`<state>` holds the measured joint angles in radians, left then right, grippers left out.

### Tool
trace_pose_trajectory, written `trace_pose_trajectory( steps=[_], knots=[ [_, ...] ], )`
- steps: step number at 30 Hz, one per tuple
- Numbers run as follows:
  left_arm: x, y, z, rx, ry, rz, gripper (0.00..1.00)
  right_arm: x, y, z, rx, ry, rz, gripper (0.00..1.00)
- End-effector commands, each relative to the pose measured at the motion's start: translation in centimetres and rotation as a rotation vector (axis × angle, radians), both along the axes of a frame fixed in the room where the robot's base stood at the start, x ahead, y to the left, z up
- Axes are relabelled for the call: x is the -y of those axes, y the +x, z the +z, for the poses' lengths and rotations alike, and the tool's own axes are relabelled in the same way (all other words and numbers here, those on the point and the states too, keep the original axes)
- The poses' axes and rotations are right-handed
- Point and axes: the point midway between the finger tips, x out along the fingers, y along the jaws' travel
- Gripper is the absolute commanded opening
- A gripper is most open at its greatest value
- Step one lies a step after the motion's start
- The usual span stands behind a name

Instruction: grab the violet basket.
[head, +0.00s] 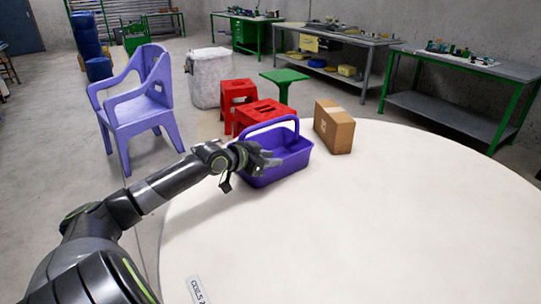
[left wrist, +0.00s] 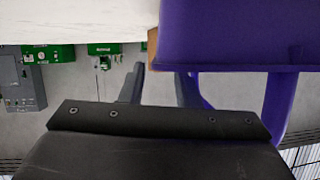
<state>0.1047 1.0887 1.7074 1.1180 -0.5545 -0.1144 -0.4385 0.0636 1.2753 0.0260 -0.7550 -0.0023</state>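The violet basket (head: 280,165) stands upright near the far left edge of the round white table, its arched handle raised. In the left wrist view the basket (left wrist: 235,35) fills the upper right, with part of its handle (left wrist: 276,105) below it. My left gripper (head: 268,159) is at the basket's left side, by the lower end of the handle, and covers part of it. In the left wrist view the left gripper's fingers (left wrist: 160,80) are apart with bare floor showing between them. I cannot tell whether they touch the basket. My right gripper is in neither view.
A cardboard box (head: 334,128) stands on the white table (head: 400,220) just right of the basket. A label (head: 197,290) lies at the near left edge. The rest of the table is clear. A lilac chair (head: 140,105) and red stools (head: 238,95) stand beyond it.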

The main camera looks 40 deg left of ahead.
Motion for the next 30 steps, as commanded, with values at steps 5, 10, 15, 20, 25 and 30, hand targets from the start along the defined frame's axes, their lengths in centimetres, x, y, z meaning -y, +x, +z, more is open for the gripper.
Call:
trace_pose_trajectory(
  steps=[5,10,15,20,25,30],
  knots=[
    [0.7,2.2,-0.6,0.004,-0.006,0.0,0.29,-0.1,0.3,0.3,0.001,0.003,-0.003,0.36],
    [1.0,3.9,-1.3,0.001,-0.004,0.001,0.29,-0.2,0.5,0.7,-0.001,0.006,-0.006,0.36],
    [1.0,4.4,-1.5,0.0,0.0,0.0,0.29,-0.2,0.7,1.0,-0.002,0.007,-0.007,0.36],
    [1.0,4.4,-1.5,-0.001,0.0,0.0,0.29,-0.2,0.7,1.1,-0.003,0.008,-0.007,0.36],
    [1.0,4.4,-1.5,0.0,0.0,0.0,0.07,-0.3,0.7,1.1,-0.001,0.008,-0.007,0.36],
    [1.0,4.4,-1.5,0.0,0.0,0.0,0.0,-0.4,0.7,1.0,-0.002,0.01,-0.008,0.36]
  ],
)
